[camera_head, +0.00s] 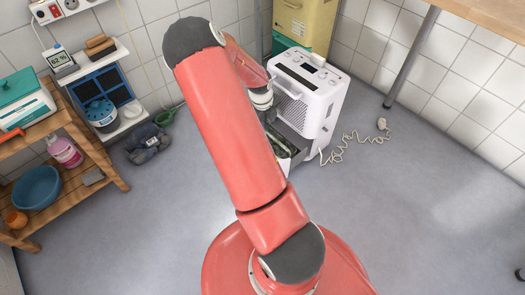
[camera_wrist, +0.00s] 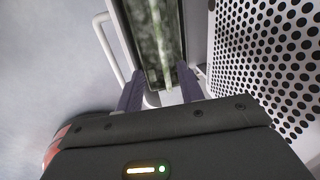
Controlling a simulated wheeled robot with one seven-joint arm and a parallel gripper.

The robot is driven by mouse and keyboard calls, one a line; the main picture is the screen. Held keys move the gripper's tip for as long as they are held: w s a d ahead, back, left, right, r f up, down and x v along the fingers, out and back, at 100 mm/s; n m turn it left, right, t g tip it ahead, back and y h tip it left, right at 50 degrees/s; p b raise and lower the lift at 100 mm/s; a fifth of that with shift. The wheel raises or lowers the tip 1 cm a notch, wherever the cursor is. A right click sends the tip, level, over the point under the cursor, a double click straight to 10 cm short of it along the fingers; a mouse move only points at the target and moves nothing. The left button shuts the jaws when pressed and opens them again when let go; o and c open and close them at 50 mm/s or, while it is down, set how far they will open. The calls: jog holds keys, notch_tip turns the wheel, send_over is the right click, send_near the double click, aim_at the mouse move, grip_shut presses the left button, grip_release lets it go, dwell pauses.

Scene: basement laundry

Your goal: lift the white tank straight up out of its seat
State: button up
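The white tank (camera_wrist: 148,66) shows in the wrist view as a long, narrow box with a pale rim and dark, murky green contents. A white loop handle (camera_wrist: 103,38) stands along its left side. In the head view the tank (camera_head: 283,150) is low at the front of the white dehumidifier (camera_head: 322,90), partly hidden by my arm. My gripper (camera_wrist: 160,80) has its two dark fingers apart, one on each side of the tank's near end. Firm contact does not show. In the head view my arm hides the fingers.
The dehumidifier's perforated panel (camera_wrist: 268,50) is close on the right in the wrist view. A cream power cord (camera_head: 345,147) lies on the floor to the right. A yellow cabinet (camera_head: 303,22) stands behind. A wooden shelf (camera_head: 75,125) is at left. Open floor lies at right.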

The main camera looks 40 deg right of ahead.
aim_at(270, 136)
jog(key=f, duration=0.3)
jog(key=d+f+b, duration=0.1)
jog(key=f, duration=0.1)
jog(key=d+f+b, duration=0.1)
jog(key=f, duration=0.2)
jog(key=shift+f, duration=0.3)
jog(key=shift+c, duration=0.5)
jog(key=shift+r, duration=0.1)
grip_shut()
